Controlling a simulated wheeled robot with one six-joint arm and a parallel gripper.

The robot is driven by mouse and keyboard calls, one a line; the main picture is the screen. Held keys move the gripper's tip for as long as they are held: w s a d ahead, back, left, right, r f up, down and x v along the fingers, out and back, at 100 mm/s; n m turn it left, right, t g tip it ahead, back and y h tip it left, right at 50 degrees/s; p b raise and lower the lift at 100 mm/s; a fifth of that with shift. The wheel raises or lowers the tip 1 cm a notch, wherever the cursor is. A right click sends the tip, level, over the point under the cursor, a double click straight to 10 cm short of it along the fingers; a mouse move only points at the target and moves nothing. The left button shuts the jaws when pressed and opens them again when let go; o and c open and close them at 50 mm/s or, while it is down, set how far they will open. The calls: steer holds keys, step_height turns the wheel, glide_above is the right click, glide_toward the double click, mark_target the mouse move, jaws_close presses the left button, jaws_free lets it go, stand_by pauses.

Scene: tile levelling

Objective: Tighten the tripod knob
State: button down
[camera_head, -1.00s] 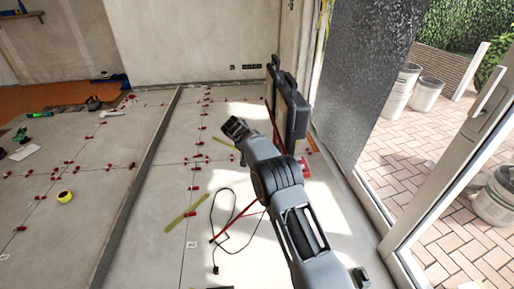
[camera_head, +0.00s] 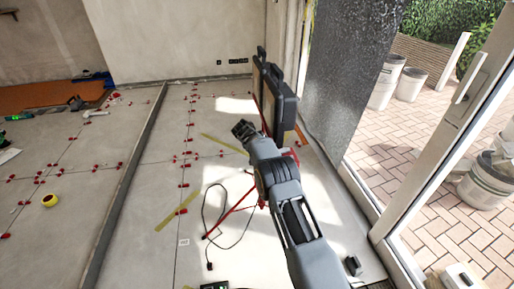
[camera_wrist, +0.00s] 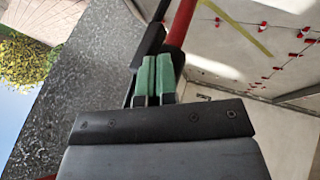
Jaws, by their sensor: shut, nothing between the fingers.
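In the wrist view my gripper (camera_wrist: 156,62) is shut, its green-padded fingers together with nothing between them. A red tube (camera_wrist: 183,22), seemingly part of the tripod, passes just beyond the fingertips, with a dark part (camera_wrist: 153,40) beside it. I cannot tell whether the fingers touch either. In the head view thin red legs (camera_head: 238,204) show on the floor behind my arm, which hides much of the tripod. I cannot make out the knob in either view.
A black upright case (camera_head: 284,100) stands close to my arm. A cable (camera_head: 207,226) and yellow strips (camera_head: 178,208) lie on the tiles among red levelling clips. A glass door frame (camera_head: 455,130) and buckets (camera_head: 411,85) are on the right.

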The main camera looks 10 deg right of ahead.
steer(key=shift+d+r, duration=0.2)
steer(key=shift+d, duration=0.05)
stand_by(0.3)
steer(key=shift+r, duration=0.2)
